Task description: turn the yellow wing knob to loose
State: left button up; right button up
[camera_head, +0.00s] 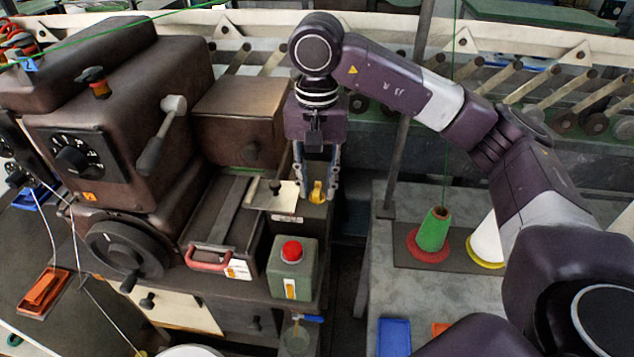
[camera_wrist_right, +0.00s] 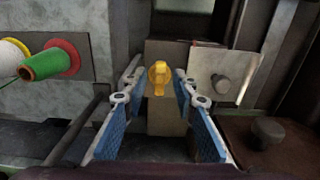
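The yellow wing knob (camera_head: 317,192) sits on the machine beside a pale metal plate (camera_head: 274,195). In the right wrist view the knob (camera_wrist_right: 158,78) shows ahead, near the middle, on a tan block (camera_wrist_right: 167,119). My right gripper (camera_head: 316,197) points down over the knob with its fingers spread. In the right wrist view the open blue-padded fingers (camera_wrist_right: 159,88) stand to the left and right of the knob, with gaps on both sides. Whether the fingertips reach the knob's depth is hard to tell. My left gripper does not show.
A green box with a red button (camera_head: 291,251) stands in front of the knob. A red handle (camera_head: 208,262) and a handwheel (camera_head: 128,249) lie to the left. Green (camera_head: 433,230) and white (camera_head: 487,241) thread cones stand on the grey table at right.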

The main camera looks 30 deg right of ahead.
aim_at(317, 188)
notch_tip(317, 188, up, 12)
dwell(0.9)
jog(key=shift+f, duration=0.1)
dwell(0.5)
